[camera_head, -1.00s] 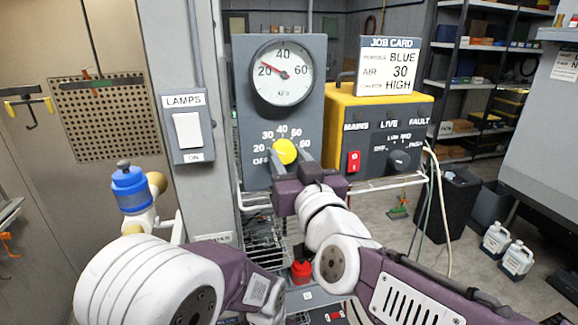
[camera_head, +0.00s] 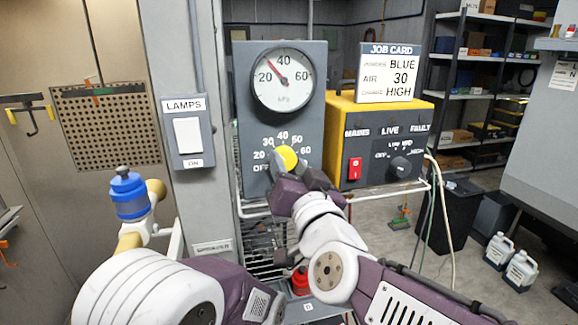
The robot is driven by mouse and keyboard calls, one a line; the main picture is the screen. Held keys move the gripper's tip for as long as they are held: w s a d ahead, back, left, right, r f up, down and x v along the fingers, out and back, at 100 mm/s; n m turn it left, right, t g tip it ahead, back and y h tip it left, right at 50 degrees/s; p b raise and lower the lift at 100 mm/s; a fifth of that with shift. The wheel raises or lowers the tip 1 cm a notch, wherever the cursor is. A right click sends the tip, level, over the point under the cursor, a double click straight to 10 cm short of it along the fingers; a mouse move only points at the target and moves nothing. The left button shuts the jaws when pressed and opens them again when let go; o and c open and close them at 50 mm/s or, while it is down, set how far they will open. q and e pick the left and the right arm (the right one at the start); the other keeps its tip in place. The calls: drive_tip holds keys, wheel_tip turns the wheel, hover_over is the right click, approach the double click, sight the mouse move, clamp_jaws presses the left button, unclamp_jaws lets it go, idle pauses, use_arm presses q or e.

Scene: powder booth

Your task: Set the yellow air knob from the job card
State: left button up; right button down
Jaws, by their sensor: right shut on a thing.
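The yellow air knob (camera_head: 287,158) is on the lower part of the grey gauge panel (camera_head: 240,110), inside a printed scale from OFF to 60. My right gripper (camera_head: 282,168) is shut on the knob, its jaws on either side of it. The knob's pointer is hard to make out. The round kPa gauge (camera_head: 284,90) above has its red needle between 20 and 40, near 30.
The yellow and grey control box (camera_head: 338,115) stands right of the panel, with a red mains switch (camera_head: 355,168) and a black knob (camera_head: 400,167). The lamps switch (camera_head: 187,135) is on the post at left. A blue-topped cup (camera_head: 130,193) stands near my left arm.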

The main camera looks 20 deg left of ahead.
drive_tip(key=c, duration=0.8)
unclamp_jaws()
drive_tip(key=shift+c, duration=0.2)
drive_tip(key=r+v, duration=0.1)
drive_tip(key=v, duration=0.8)
drive_tip(key=shift+f+b, duration=0.35)
drive_tip(key=shift+f, duration=0.1)
